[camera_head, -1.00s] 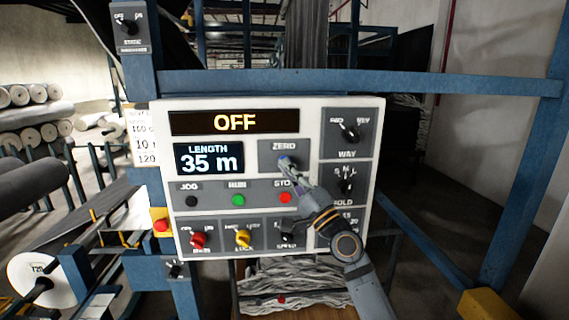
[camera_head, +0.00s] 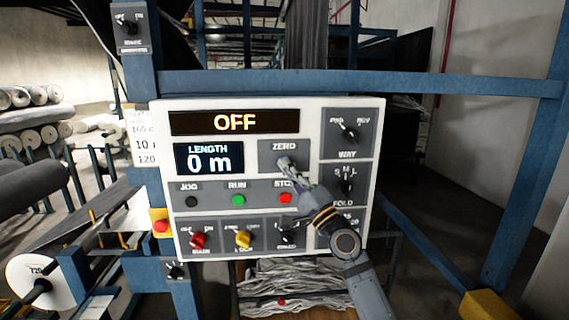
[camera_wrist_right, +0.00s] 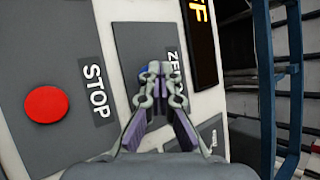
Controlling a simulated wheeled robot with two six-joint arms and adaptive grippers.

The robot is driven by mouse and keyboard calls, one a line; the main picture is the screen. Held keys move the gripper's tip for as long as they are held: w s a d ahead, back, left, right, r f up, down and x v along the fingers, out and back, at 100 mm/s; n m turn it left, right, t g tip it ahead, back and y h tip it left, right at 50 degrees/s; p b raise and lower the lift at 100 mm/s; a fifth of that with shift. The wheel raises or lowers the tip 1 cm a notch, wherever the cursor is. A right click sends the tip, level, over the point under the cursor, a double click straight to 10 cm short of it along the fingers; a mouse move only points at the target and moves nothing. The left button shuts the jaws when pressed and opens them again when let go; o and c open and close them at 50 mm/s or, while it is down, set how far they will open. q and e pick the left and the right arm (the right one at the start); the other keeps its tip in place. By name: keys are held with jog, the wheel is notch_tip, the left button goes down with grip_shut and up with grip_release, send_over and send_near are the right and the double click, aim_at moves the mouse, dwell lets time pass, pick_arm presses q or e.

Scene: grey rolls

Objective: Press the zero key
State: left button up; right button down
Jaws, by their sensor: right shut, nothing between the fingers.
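The control panel (camera_head: 250,106) faces me in the head view, with an OFF display (camera_head: 235,122) at the top. The length display (camera_head: 208,157) reads 0 m. The ZERO plate (camera_head: 269,150) is right of it. My right gripper (camera_head: 285,163) is shut and empty, its tips in front of the ZERO plate. In the right wrist view, the gripper (camera_wrist_right: 158,72) covers most of the zero key; a bit of blue (camera_wrist_right: 143,71) shows beside the tips. I cannot tell whether the tips touch the key. My left gripper is not in view.
Below the ZERO plate are the black JOG button (camera_head: 191,202), green RUN button (camera_head: 238,200) and red STOP button (camera_head: 285,198). Rotary switches fill the lower row and right column. A red emergency button (camera_head: 161,226) is at the left edge. Blue frame beams (camera_head: 360,84) surround the panel.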

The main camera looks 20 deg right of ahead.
jog(key=shift+s+a+p, duration=0.2)
jog(key=shift+s+p, duration=0.2)
jog(key=shift+s, duration=0.4)
jog(key=s+p, duration=0.1)
jog(key=s, duration=0.1)
jog(key=s+a+p, duration=0.1)
jog(key=s, duration=0.1)
jog(key=shift+s, duration=0.4)
jog(key=shift+a+f, duration=0.1)
